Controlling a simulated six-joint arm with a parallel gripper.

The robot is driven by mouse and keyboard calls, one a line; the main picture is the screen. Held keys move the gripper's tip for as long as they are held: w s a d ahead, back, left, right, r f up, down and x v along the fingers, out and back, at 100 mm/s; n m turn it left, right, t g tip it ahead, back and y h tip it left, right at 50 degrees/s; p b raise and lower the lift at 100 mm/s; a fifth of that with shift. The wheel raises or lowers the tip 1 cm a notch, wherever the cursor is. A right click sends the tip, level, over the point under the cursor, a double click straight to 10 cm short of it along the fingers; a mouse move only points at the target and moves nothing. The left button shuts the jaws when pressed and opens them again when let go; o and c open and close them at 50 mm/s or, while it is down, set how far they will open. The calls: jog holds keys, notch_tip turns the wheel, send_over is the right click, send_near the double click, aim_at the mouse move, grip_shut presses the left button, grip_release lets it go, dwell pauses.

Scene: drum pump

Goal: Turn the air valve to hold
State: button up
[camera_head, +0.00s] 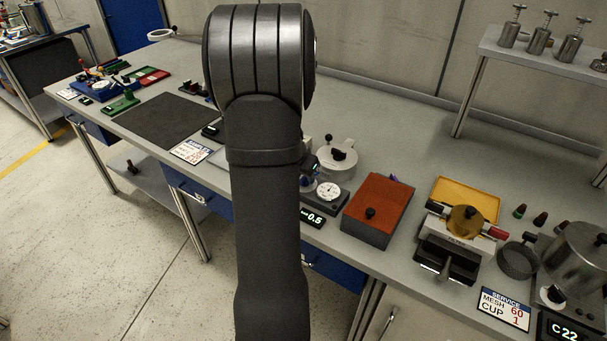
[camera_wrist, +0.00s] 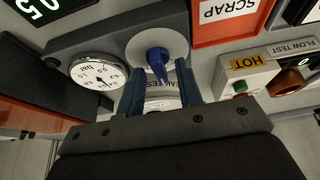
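The air valve is a blue knob (camera_wrist: 158,60) on a round pale plate (camera_wrist: 140,42) in the wrist view. It stands on a dark unit beside a white round gauge (camera_wrist: 98,72) marked bar. My gripper (camera_wrist: 158,82) reaches in from below, its two blue-grey fingers apart. The knob's lower end shows in the gap between the fingertips; I cannot tell whether they touch it. In the head view, the gauge (camera_head: 328,191) shows just right of my arm, which hides most of my gripper. The lettering around the valve is partly covered by the fingers.
A digital display (camera_head: 312,217) reading about 0.5 stands in front of the gauge. A box with a rust-red top (camera_head: 378,201) is to its right.

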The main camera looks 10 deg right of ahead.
jog(key=v, duration=1.7)
jog(key=shift+r, duration=0.25)
jog(key=shift+f, duration=0.1)
jog(key=x, duration=1.7)
jog(key=shift+f, duration=0.15)
